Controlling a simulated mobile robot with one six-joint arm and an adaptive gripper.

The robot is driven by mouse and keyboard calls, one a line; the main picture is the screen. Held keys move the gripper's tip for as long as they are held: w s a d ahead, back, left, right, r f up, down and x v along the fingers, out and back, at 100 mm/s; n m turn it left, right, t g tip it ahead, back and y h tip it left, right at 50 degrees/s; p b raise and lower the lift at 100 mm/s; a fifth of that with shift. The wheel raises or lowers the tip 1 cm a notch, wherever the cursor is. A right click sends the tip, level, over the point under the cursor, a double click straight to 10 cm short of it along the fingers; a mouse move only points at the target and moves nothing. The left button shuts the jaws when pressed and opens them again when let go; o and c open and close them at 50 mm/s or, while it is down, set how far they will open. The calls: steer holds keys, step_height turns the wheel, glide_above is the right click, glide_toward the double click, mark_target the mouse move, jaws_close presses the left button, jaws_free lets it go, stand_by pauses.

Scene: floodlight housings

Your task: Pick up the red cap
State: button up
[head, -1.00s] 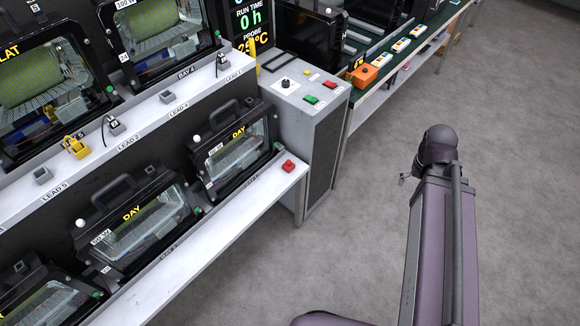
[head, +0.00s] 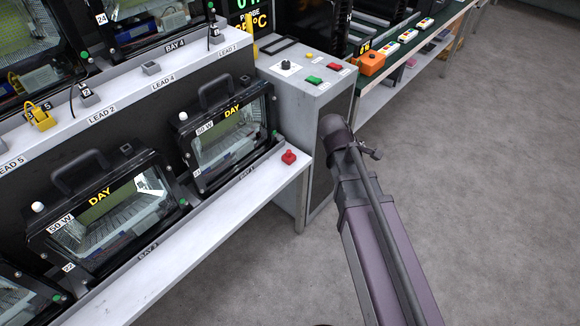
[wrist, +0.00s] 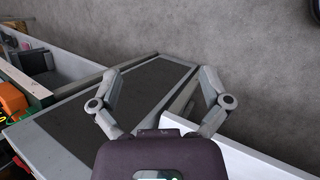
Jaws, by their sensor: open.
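The red cap (head: 289,157) is a small red piece on the right end of the white lower shelf (head: 235,196), in the head view. It stands in front of a floodlight housing marked DAY. It does not show in the wrist view. My gripper (wrist: 160,78) is open in the wrist view, its two fingers spread wide with nothing between them. A grey cabinet with dark panels lies behind the fingers. The head view shows my arm to the right of the cap, but not the gripper's fingers, so their distance from the cap cannot be told.
The grey cabinet (head: 308,88) with green and red buttons stands right of the shelf. Floodlight housings (head: 108,218) line the lower shelf behind its front strip. An orange box (head: 370,63) sits on the green bench beyond. Grey floor (head: 480,190) is open at the right.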

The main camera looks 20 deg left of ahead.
steer(key=a+f+n+t+b, duration=0.2)
steer(key=a+f+n+b, duration=0.25)
steer(key=a, duration=0.35)
steer(key=a+f+n+t+b, duration=0.25)
steer(key=a+n+b, duration=0.2)
steer(key=a, duration=0.25)
steer(key=n+t+b, duration=0.4)
steer(key=n+b, duration=0.3)
steer(key=b, duration=0.1)
glide_toward(287, 157)
steer(key=v, duration=0.3)
steer(key=shift+s+d, duration=0.15)
steer(key=shift+d, duration=0.15)
steer(key=shift+s+a+r, duration=0.15)
steer(key=shift+a, duration=0.15)
steer(key=b+x, duration=0.3)
steer(key=x, duration=0.5)
steer(key=shift+a, duration=0.1)
steer(key=shift+w+b, duration=0.3)
steer(key=shift+w+d, duration=0.1)
steer(key=shift+d, duration=0.1)
steer(key=shift+b+x, duration=0.95)
steer(key=shift+x, duration=1.6)
